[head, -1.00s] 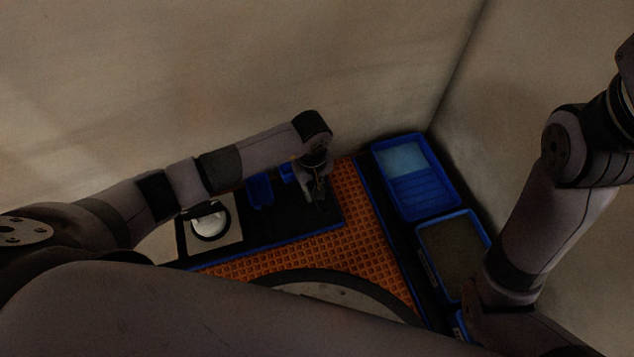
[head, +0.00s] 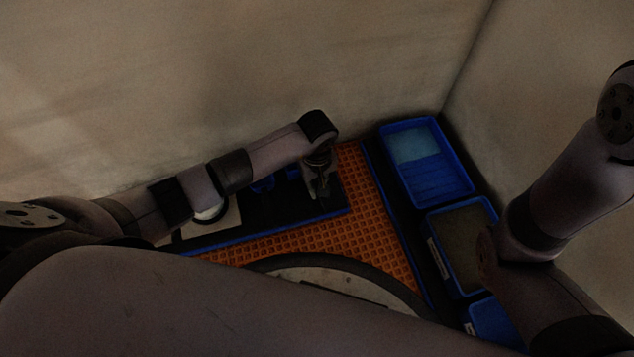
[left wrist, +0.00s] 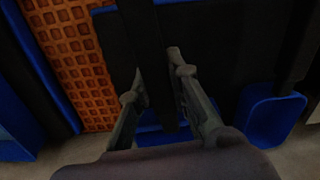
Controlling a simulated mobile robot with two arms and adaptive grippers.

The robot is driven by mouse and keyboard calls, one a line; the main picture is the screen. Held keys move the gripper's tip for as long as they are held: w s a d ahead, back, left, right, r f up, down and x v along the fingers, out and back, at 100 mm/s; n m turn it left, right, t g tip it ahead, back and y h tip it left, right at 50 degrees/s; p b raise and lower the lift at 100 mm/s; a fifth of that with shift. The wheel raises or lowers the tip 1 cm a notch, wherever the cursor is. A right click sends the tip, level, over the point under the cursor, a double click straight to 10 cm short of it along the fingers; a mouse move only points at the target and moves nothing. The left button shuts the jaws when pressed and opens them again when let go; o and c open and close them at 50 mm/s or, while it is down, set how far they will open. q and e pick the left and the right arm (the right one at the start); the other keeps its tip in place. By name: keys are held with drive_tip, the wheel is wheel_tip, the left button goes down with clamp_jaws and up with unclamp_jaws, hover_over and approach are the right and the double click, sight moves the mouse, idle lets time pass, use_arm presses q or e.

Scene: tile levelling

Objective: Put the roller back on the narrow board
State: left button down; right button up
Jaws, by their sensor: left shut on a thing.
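The narrow board (head: 334,207) is black with a blue edge and lies along the back wall, on orange grid flooring. My left gripper (head: 321,190) is low over its right end. In the left wrist view, the fingers of my left gripper (left wrist: 155,82) are closed around a dark, narrow bar (left wrist: 150,45), which looks like the roller's handle. The rest of the roller cannot be made out against the black board. I cannot tell whether it touches the board. My right arm shows at the right, but its gripper is out of view.
A blue tray (head: 445,187) with a pale blue panel and a blue-rimmed bin (head: 430,222) stand at the right. A blue holder (left wrist: 270,118) is beside my left gripper. A white round thing (head: 208,213) is partly behind my left arm. Walls close off the back and right.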

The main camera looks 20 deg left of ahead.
use_arm(q)
drive_tip(key=shift+f+b, duration=0.4)
drive_tip(key=shift+f, duration=0.15)
idle(0.4)
drive_tip(key=c, duration=1.4)
unclamp_jaws()
drive_tip(key=shift+c, duration=0.2)
